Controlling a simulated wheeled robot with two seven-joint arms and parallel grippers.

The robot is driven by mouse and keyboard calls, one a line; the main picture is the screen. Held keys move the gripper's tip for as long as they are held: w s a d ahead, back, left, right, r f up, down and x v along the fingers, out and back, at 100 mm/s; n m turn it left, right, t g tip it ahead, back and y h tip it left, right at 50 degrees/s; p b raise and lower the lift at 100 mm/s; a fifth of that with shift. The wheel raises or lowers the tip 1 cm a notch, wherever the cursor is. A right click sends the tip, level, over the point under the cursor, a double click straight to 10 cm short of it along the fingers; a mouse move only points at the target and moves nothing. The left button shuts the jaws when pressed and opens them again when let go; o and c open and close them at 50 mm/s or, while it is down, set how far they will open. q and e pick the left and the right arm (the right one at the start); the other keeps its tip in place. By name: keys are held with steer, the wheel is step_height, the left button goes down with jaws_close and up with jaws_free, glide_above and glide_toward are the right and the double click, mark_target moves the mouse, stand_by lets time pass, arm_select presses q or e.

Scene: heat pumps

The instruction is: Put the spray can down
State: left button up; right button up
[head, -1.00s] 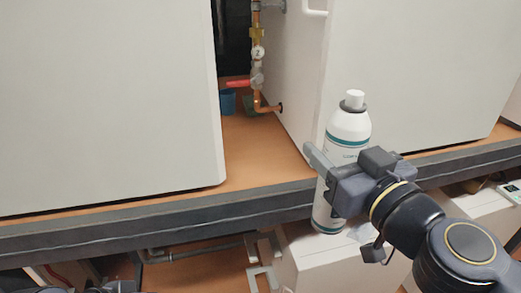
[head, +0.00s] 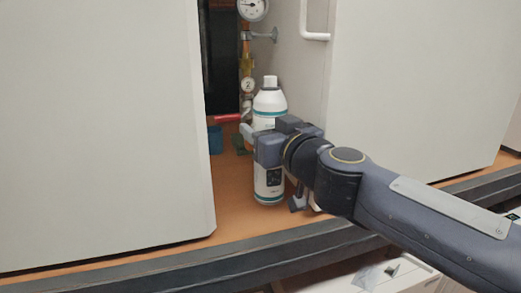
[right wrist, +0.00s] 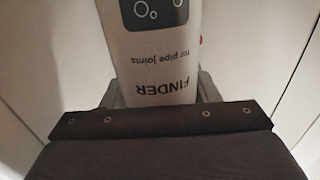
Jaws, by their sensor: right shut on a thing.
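The spray can (head: 269,185) is white with a teal band and a white cap. It is upright in the gap between the two white cabinets, over the orange shelf. My right gripper (head: 258,140) is shut around its middle. In the right wrist view the can (right wrist: 160,60) fills the space between the fingers, with printed text showing upside down. The can's base appears at or just above the shelf surface; I cannot tell whether it touches. My left gripper is not in view.
White cabinets stand on the left (head: 100,130) and right (head: 420,90). Behind the can are copper pipework with a gauge (head: 252,8), a red valve handle (head: 229,119) and a blue cup (head: 215,140). The orange shelf (head: 235,222) is bare in front, ending at a dark edge.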

steer(key=f+b, duration=0.1)
steer(key=w+f+b, duration=0.1)
steer(key=a+f+b, duration=0.1)
steer(key=shift+w+f+b, duration=0.15)
steer(key=shift+w+b, duration=0.25)
steer(key=o, duration=1.2)
steer(key=shift+f, duration=0.2)
steer(key=o, duration=0.4)
steer(key=p+v, duration=0.3)
steer(key=v, duration=0.9)
steer(key=shift+r, duration=0.1)
